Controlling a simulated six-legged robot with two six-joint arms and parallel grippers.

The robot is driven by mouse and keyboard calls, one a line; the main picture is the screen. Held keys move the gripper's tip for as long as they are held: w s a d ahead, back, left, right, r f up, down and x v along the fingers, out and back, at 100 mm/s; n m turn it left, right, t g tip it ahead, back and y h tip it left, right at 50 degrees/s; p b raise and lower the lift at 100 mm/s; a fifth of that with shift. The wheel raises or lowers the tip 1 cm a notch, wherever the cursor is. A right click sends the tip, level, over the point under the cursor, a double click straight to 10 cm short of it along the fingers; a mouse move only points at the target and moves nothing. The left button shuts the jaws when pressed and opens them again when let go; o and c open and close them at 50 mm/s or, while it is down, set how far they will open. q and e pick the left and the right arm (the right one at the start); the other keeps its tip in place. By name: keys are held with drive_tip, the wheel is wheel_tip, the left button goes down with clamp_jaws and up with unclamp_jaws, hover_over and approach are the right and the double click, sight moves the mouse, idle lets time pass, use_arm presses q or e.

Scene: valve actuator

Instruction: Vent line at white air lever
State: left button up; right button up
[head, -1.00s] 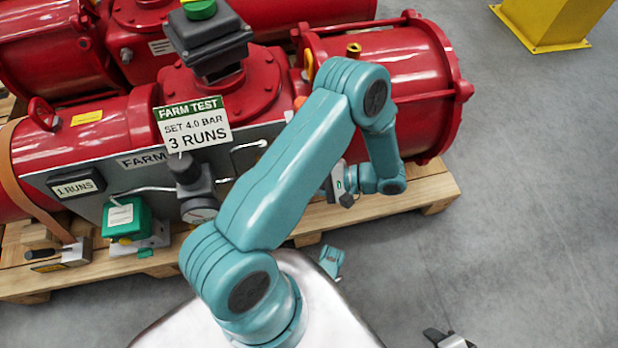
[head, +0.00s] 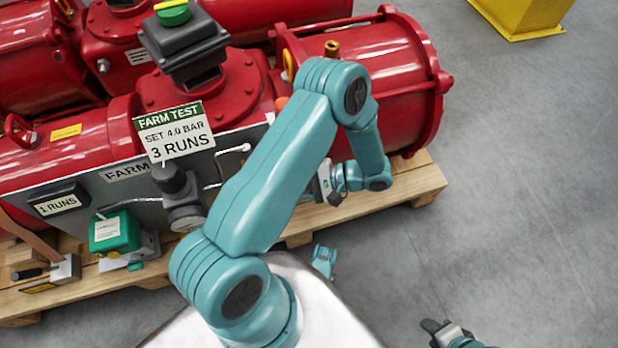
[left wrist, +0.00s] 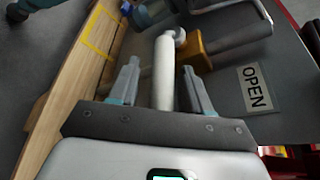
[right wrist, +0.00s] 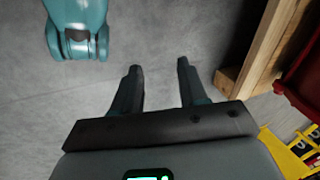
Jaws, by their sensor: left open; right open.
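In the left wrist view, the white lever (left wrist: 165,52) is a pale round bar that runs between the fingers of my left gripper (left wrist: 160,78). The gripper is open, with a finger on each side of the bar; I cannot tell whether either touches it. An "OPEN" plate (left wrist: 254,89) is to the right of the lever. In the head view my left arm hides the lever, and the left gripper's fingers are hard to make out. My right gripper (right wrist: 156,70) is open and empty above the grey floor; it also shows at the lower right of the head view (head: 430,328).
The red actuator (head: 390,85) lies on a wooden pallet (head: 415,185). Its grey panel carries a green box (head: 113,232), a dark regulator (head: 172,182) and a "FARM TEST" sign (head: 175,130). A yellow post (head: 525,12) stands at the back right. Floor on the right is clear.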

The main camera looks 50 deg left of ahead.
use_arm(q)
drive_tip(key=shift+w+d+r, duration=0.15)
drive_tip(key=shift+w+d, duration=0.1)
drive_tip(key=shift+w, duration=0.05)
drive_tip(key=p+v, duration=0.3)
drive_tip(key=v, duration=1.2)
drive_tip(key=shift+w, duration=0.15)
use_arm(e)
drive_tip(key=r, duration=0.1)
drive_tip(key=s+r, duration=0.1)
drive_tip(key=r, duration=0.1)
drive_tip(key=shift+s+a+r+g, duration=0.1)
drive_tip(key=shift+s+a+g, duration=0.15)
drive_tip(key=shift+s+g, duration=0.15)
use_arm(q)
drive_tip(key=shift+d, duration=0.1)
